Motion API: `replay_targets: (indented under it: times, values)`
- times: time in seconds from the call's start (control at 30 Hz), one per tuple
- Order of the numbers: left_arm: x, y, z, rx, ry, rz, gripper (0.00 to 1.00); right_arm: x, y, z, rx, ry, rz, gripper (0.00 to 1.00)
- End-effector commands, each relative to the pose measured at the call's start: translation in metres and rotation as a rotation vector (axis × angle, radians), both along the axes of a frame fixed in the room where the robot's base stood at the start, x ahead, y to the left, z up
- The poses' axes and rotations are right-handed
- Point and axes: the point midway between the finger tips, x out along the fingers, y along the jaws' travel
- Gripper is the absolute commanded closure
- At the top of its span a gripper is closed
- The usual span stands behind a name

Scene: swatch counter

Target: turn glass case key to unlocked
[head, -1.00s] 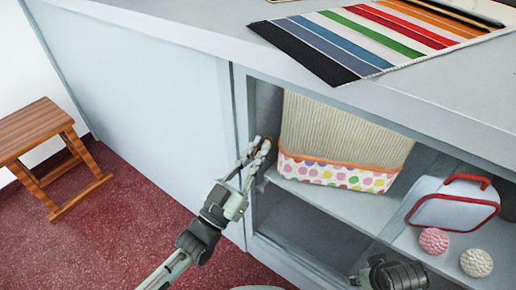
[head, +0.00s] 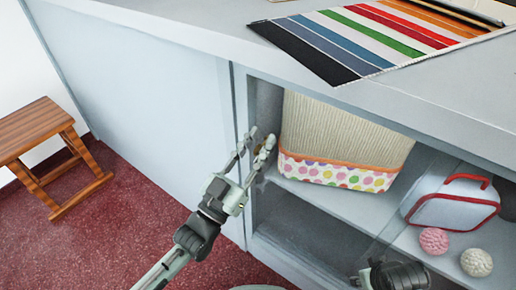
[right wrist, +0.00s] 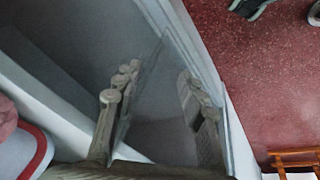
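The glass case is the open-fronted bay with shelves (head: 335,207) under the counter. A small brownish-orange spot shows at its left frame between my left fingers; it may be the key, but I cannot tell its shape or angle. My left gripper (head: 261,138) is at that frame with its fingers apart, one on each side of the spot. I cannot tell whether they touch it. My right gripper (right wrist: 158,76) is open in the right wrist view, with a clear glass pane (right wrist: 150,95) showing between its fingers. In the head view only its dark wrist shows, at the bottom right.
A woven basket with a dotted band (head: 340,172), a white case with red trim (head: 453,206), a pink ball (head: 433,241) and a cream ball (head: 476,262) stand on the shelf. A striped swatch sheet (head: 375,40) lies on the counter. A wooden stool (head: 45,145) stands left.

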Motion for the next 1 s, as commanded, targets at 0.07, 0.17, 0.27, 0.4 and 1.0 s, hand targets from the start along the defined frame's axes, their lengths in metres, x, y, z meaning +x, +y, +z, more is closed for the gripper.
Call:
replay_targets:
  times: [0.07, 0.17, 0.27, 0.4, 1.0]
  values:
    - [0.000, 0.000, 0.018, -0.003, -0.004, 0.000, 0.73, 0.000, 0.000, 0.000, 0.000, 0.000, -0.001, 0.60]
    - [-0.001, 0.000, 0.038, -0.002, -0.003, 0.000, 0.73, 0.001, 0.000, 0.000, 0.000, -0.001, -0.001, 0.60]
    - [0.000, 0.001, 0.055, -0.002, -0.002, 0.001, 0.73, 0.001, 0.000, 0.000, 0.001, -0.001, -0.002, 0.60]
    - [0.000, 0.000, 0.073, -0.002, -0.001, 0.001, 0.73, 0.001, 0.000, 0.000, 0.001, -0.001, -0.002, 0.60]
    - [0.000, 0.001, 0.080, 0.000, 0.001, 0.001, 0.73, 0.001, 0.000, 0.001, 0.000, -0.001, -0.002, 0.60]
